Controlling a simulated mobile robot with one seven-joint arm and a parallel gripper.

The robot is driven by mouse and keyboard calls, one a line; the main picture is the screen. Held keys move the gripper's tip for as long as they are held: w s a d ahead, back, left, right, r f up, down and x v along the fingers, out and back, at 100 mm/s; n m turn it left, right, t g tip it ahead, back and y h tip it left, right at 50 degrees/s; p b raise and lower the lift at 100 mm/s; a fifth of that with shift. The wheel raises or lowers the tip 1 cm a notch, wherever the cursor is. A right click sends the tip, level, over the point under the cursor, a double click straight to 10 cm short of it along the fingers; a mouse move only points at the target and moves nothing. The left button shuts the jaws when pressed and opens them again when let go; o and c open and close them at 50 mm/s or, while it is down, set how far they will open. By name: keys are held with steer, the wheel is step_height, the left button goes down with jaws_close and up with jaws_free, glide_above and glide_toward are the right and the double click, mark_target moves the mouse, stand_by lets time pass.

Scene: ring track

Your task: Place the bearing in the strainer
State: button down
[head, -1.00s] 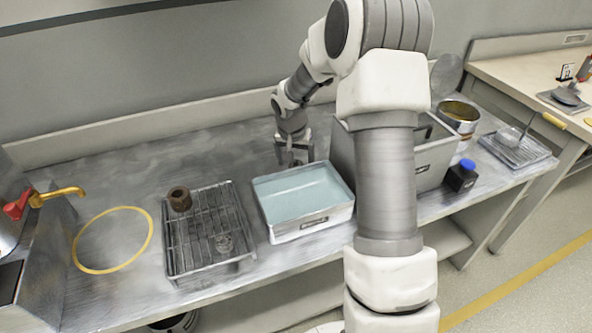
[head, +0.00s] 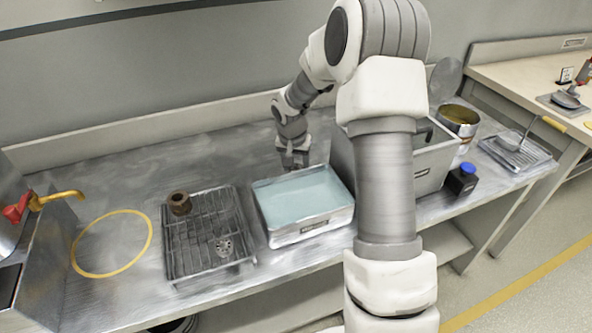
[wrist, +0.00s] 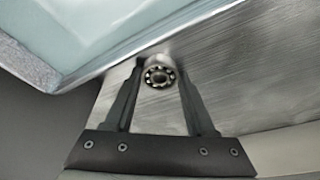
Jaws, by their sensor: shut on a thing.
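The bearing (wrist: 158,75), a small steel ring with visible balls, is between the fingertips of my gripper (wrist: 161,70) in the wrist view, close to the metal bench top. My gripper (head: 293,160) is shut on it. In the head view it is low behind the blue-filled tub, and the bearing itself cannot be made out there. A small round perforated metal piece (head: 223,247), which looks like the strainer, sits in the wire rack (head: 193,262) at the left; it is too small to be certain.
The tub of blue liquid (head: 303,233) stands between my gripper and the rack; its edge (wrist: 70,80) is close in the wrist view. A brown cylinder (head: 179,203) stands in the rack. A grey bin (head: 436,160) is to the right. The bench behind the rack is clear.

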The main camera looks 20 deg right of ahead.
mark_target(296, 169)
step_height(296, 169, up, 9)
steer(key=p, duration=0.3)
steer(key=s+a+r+n+p, duration=0.2)
steer(key=s+a+n+p, duration=0.1)
steer(key=s+a+p, duration=0.2)
steer(key=s+a+r+n+y+p, duration=0.1)
steer(key=s+a+r+n+p, duration=0.2)
steer(key=s+a+p, duration=0.3)
steer(key=s+p, duration=0.1)
steer(key=p, duration=0.1)
steer(key=shift+r+n+t+y+p, duration=0.3)
steer(key=shift+n+t, duration=0.1)
steer(key=shift+a, duration=0.1)
step_height(296, 169, up, 5)
steer(key=shift+w+r, duration=0.1)
steer(key=shift+r, duration=0.05)
stand_by(0.4)
